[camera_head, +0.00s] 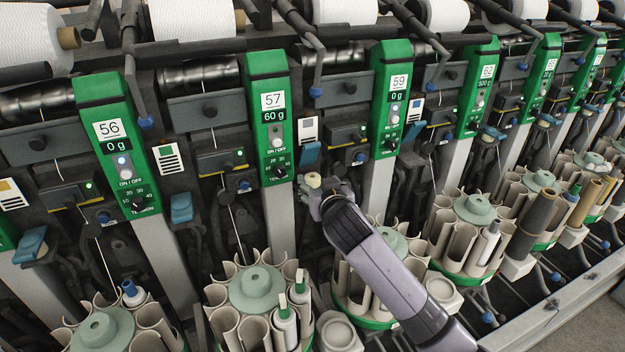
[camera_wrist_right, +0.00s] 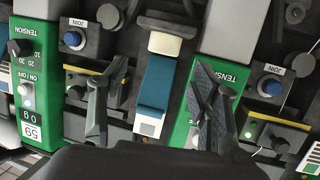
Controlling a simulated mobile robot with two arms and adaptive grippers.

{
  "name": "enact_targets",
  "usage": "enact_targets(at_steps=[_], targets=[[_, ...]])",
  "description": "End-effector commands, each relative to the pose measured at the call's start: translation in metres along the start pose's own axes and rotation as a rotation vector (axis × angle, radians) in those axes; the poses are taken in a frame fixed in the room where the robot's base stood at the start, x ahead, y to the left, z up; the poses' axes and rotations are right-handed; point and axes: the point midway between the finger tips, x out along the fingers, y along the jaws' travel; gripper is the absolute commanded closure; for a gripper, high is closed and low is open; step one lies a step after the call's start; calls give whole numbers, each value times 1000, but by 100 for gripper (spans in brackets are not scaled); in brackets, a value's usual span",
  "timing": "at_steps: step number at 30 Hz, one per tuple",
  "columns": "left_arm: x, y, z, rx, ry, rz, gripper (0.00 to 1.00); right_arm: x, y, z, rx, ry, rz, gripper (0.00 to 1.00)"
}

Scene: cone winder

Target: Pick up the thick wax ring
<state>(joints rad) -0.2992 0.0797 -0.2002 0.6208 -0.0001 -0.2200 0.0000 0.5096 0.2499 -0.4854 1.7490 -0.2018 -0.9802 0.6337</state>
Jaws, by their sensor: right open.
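A small cream ring-like piece (camera_head: 313,180), which looks like the wax ring, shows between the winding heads marked 57 and 59, just below a blue lever (camera_head: 310,153). In the right wrist view a pale wide piece (camera_wrist_right: 167,42) shows at the end of the blue lever (camera_wrist_right: 155,85). My right gripper (camera_head: 322,194) is right at the cream piece in the head view, its fingers partly hidden by the wrist. In the wrist view its two dark fingers (camera_wrist_right: 150,78) stand apart, with the lever between them and the pale piece beyond the tips. My left gripper is not in view.
Green winding heads (camera_head: 268,115) stand close on both sides. Below are round bobbin magazines with cream tubes (camera_head: 228,330) and green hubs (camera_head: 257,288). White yarn cones (camera_head: 190,18) line the top. Dark bars and levers (camera_head: 130,50) crowd the space; a rail runs along the lower right.

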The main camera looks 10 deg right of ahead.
Motion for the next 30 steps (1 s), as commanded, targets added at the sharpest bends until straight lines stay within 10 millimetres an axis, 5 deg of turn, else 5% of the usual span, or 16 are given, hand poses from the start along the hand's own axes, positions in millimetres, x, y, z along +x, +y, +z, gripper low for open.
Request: enact_targets(at_steps=[12, 22, 30], targets=[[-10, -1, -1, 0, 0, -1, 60, 45, -3, 3, -1, -1, 1, 43], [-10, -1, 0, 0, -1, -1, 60, 50, -3, 3, 0, 0, 0, 43], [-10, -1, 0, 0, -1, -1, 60, 50, -3, 4, 0, 0, 0, 60]])
